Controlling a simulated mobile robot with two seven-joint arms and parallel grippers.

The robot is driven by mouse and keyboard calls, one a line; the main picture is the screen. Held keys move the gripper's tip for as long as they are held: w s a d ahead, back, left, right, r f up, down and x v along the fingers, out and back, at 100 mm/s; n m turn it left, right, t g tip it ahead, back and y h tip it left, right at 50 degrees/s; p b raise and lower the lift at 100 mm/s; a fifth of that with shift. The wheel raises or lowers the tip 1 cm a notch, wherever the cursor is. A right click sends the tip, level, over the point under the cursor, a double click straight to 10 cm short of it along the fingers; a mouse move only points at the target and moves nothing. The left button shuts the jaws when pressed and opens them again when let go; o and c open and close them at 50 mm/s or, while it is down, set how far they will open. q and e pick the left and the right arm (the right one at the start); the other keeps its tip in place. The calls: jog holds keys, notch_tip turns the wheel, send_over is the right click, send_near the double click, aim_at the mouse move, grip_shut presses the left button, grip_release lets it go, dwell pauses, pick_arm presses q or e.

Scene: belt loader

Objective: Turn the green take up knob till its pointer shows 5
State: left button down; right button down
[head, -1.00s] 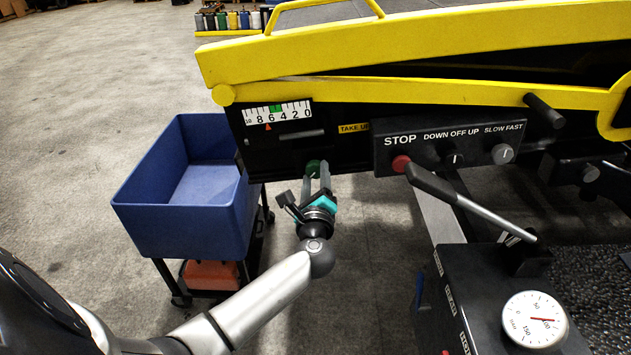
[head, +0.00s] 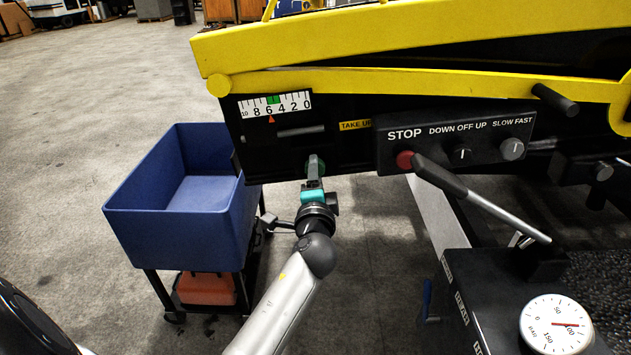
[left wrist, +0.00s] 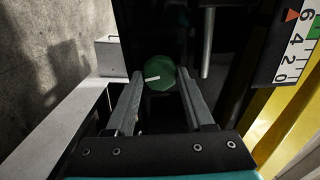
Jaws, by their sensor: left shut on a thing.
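The green take up knob (head: 315,165) sits low on the loader's black side panel, partly hidden by my gripper in the head view. In the left wrist view the knob (left wrist: 159,73) shows a white line, tilted slightly from level. My left gripper (head: 314,172) is shut on it, one finger on each side. Above is the white take up scale (head: 290,104), numbered 10 to 0 from left to right, with a green band near its middle. Its orange-red pointer (head: 271,119) stands close to 6. The pointer (left wrist: 291,15) is beside the 6 in the left wrist view also. My right gripper is not in view.
A blue bin (head: 165,235) on a black cart stands left of my gripper. To the right are a control panel (head: 455,143) with a red STOP button (head: 404,159), a long lever (head: 480,200) and a round gauge (head: 556,324). A yellow rail (head: 400,45) runs above.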

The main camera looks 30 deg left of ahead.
pick_arm(q)
jog(key=shift+n+b, duration=0.7)
jog(key=shift+n, duration=1.2)
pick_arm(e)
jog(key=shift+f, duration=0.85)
pick_arm(q)
jog(key=shift+c, duration=1.4)
grip_release()
